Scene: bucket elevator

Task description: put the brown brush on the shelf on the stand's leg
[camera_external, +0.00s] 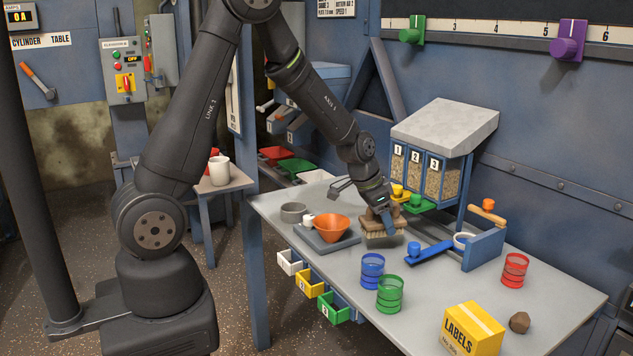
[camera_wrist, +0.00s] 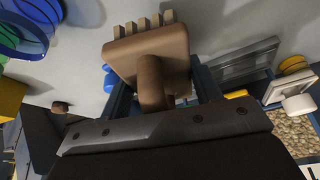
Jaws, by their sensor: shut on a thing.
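The brown brush (camera_external: 382,233) has a wooden block, pale bristles and a knob handle. My gripper (camera_external: 380,213) is shut on its handle from above, bristles down at the table; I cannot tell whether they touch it. In the wrist view the brush (camera_wrist: 150,50) sits between the blue fingers (camera_wrist: 160,95). The stand (camera_external: 432,165) carries several numbered grain bins under a grey lid, just behind and right of the brush. A grey frame (camera_external: 345,188), left of the stand, may be the shelf; my arm partly hides that area. A grey frame also shows in the wrist view (camera_wrist: 240,65).
A blue lever (camera_external: 428,252) lies to the right. Blue (camera_external: 372,271) and green (camera_external: 390,294) cups stand in front. The yellow labels box (camera_external: 473,328) is at the near right.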

